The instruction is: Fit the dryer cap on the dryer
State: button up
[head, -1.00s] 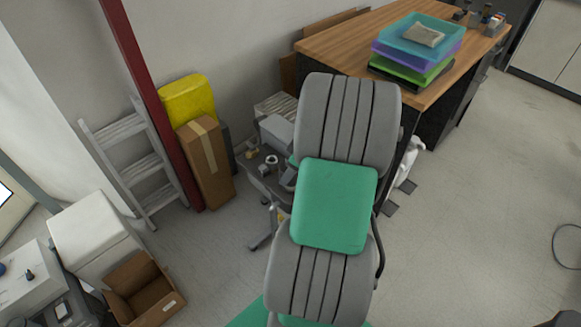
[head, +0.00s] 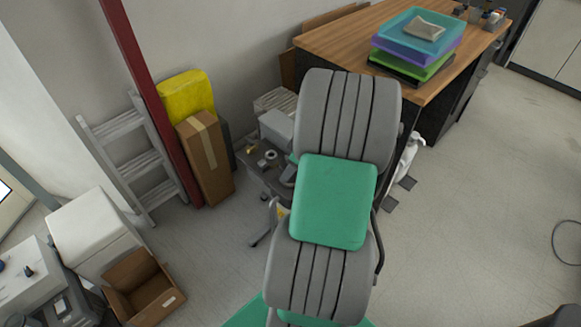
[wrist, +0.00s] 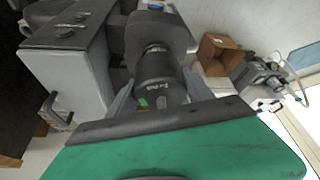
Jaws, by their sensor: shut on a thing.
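My gripper (wrist: 158,84) shows in the wrist view, with a grey finger on each side of a black cylinder with small pale print, which I take to be the dryer cap (wrist: 160,72). The fingers are shut on it. A metallic ring shows at its far end, against a larger dark body (wrist: 155,32) that may be the dryer. I cannot tell whether the cap touches that body or is seated. My gripper and the cap are not visible in the head view.
An open cardboard box (head: 143,287) stands on the floor at lower left, near a white unit (head: 95,230); the box also shows in the wrist view (wrist: 217,52). Equipment with tubes (wrist: 262,78) is at right there. A ladder (head: 135,165) leans at left. A wooden desk (head: 345,42) stands behind.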

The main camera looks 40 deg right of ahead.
jog(key=shift+f+b, duration=1.5)
jog(key=shift+f, duration=0.35)
jog(key=o, duration=1.6)
jog(key=shift+c, duration=0.2)
jog(key=v, duration=0.8)
